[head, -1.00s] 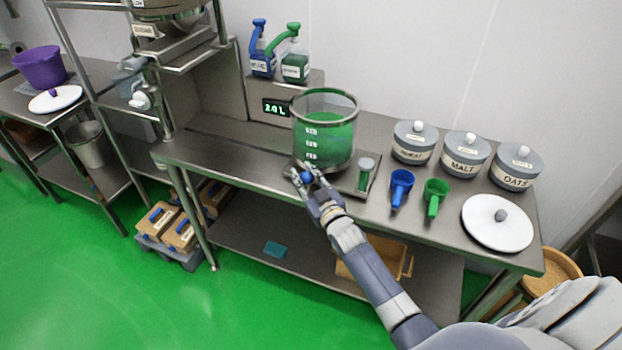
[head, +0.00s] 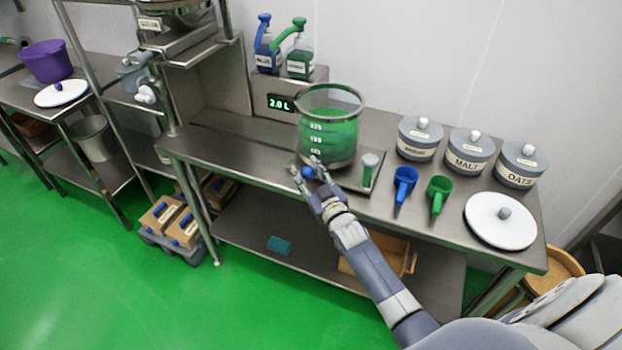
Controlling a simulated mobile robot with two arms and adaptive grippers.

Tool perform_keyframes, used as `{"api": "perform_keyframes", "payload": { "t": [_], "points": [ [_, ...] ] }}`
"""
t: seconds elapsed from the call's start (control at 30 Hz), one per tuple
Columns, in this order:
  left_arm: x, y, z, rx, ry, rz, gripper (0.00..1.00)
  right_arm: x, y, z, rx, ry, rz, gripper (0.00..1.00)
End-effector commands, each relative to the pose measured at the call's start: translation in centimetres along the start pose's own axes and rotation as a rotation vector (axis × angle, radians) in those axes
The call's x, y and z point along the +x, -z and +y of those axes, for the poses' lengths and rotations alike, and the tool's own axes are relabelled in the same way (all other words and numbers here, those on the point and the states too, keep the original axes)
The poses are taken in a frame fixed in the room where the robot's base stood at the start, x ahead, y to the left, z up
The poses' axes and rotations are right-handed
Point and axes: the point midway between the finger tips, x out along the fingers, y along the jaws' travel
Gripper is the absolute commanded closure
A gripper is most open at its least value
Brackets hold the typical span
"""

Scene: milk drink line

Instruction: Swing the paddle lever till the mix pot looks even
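The mix pot (head: 328,148) is a clear, round vessel with a grey rim and white level marks, standing on the steel table. Its contents look green, with a lighter, mottled patch near the top; I cannot tell if they are even. A small blue knob (head: 308,173) at the pot's front foot looks like the end of the paddle lever; the rest of the lever is hidden. My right gripper (head: 305,166) is at this knob, its fingers spread on either side, with a gap that looks wider than the knob. My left gripper is not in view.
A display (head: 281,104) reading 2.0 L stands behind the pot. A small capped jar (head: 369,169), a blue scoop (head: 404,180), a green scoop (head: 438,190), labelled canisters (head: 468,152) and a white lid (head: 500,221) fill the right side. The table left of the pot is clear.

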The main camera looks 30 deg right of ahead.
Motion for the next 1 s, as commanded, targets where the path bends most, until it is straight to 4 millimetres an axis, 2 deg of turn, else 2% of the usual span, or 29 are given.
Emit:
{"api": "perform_keyframes", "payload": {
  "t": [0.17,0.5,0.63,0.8,1.0],
  "points": [
    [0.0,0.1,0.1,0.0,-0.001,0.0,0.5,-1.7,-0.2,0.0,0.0,0.0,-0.003,0.61],
    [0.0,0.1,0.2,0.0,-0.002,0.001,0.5,-8.0,-0.1,-0.1,0.001,0.002,-0.002,0.61],
    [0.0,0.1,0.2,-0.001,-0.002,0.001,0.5,-9.9,-0.1,-0.1,0.001,0.002,-0.002,0.61],
    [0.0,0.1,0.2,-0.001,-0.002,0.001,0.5,-11.4,0.0,-0.2,0.001,0.002,0.001,0.61],
    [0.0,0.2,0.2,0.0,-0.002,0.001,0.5,-11.9,0.0,-0.2,0.001,0.002,0.001,0.61]
  ]
}}
